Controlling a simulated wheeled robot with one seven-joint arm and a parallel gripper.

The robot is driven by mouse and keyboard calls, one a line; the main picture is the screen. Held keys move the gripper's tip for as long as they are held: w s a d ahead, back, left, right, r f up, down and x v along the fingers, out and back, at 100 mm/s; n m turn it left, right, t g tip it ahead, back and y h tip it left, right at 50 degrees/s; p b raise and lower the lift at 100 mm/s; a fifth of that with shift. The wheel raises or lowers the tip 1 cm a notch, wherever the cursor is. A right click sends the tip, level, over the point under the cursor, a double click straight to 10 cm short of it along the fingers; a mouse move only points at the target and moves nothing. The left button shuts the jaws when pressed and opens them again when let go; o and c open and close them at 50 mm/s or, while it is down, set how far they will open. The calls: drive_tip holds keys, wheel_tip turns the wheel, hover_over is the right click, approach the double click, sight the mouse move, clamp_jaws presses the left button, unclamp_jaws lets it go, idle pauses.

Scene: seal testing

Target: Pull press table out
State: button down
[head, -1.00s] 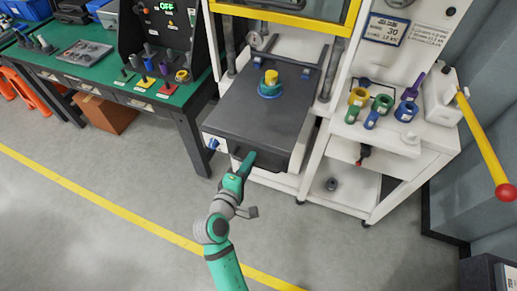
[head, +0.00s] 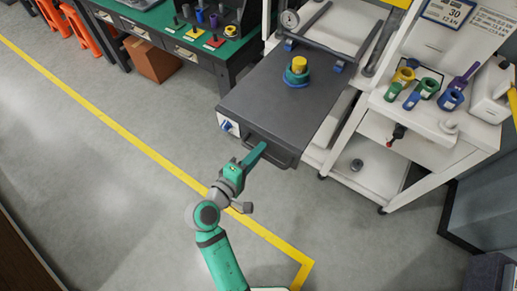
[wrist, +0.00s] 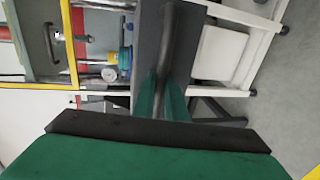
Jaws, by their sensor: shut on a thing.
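The press table (head: 285,95) is a dark grey slab that extends out of the white press frame toward me in the head view. A black bar handle (head: 272,150) runs along its front edge. My gripper (head: 257,152) is at this handle, its green fingers shut on it. In the wrist view the fingers (wrist: 161,98) close around the dark handle bar (wrist: 178,45). A blue-green fixture with a yellow top (head: 298,70) stands upright on the table. Two rails (head: 335,55) with blue ends show behind it.
A white side cart (head: 410,130) with coloured rings and tools stands at the right. A green workbench (head: 160,25) is at the upper left. The grey floor with a yellow line (head: 120,125) is clear in front.

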drive_tip(key=shift+s+a+f, duration=0.15)
drive_tip(key=shift+a, duration=0.05)
drive_tip(key=c, duration=2)
unclamp_jaws()
drive_tip(key=shift+c, duration=0.2)
drive_tip(key=shift+s, duration=0.1)
drive_tip(key=v, duration=1)
drive_tip(key=shift+s+a, duration=0.15)
drive_tip(key=shift+s, duration=0.15)
